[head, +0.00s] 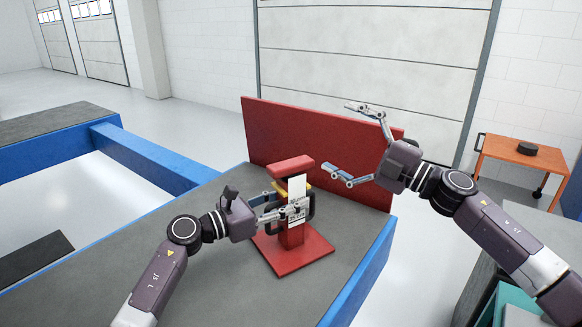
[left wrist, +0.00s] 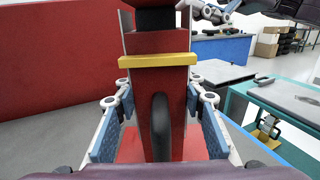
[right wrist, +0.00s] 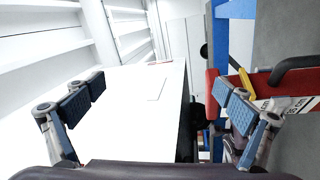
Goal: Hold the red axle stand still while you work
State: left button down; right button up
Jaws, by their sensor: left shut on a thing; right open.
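The red axle stand (head: 312,247) stands upright on the grey top of a blue-edged platform. It has a square red base, a red head, a yellow collar and black side handles. My left gripper (head: 284,208) is shut on its column below the collar. In the left wrist view the fingers of my left gripper (left wrist: 160,108) flank the red column (left wrist: 140,93), with a black handle between them. My right gripper (head: 341,138) is open and empty, above and to the right of the stand. The stand also shows at the right edge of the right wrist view (right wrist: 288,80).
A red upright panel (head: 270,130) stands behind the stand at the platform's far edge (head: 372,262). An orange cart (head: 510,150) with a black round item is at the right. A bench with a teal item (head: 510,305) is at the lower right. Bare platform lies left.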

jog(key=m+t, duration=0.2)
jog(key=m, duration=0.1)
jog(key=m+t+h, duration=0.1)
jog(key=m+h, duration=0.6)
jog(key=m, duration=0.9)
send_near(296, 170)
jog(key=x, duration=1.2)
jog(key=shift+a, duration=0.1)
jog(key=shift+c, duration=0.2)
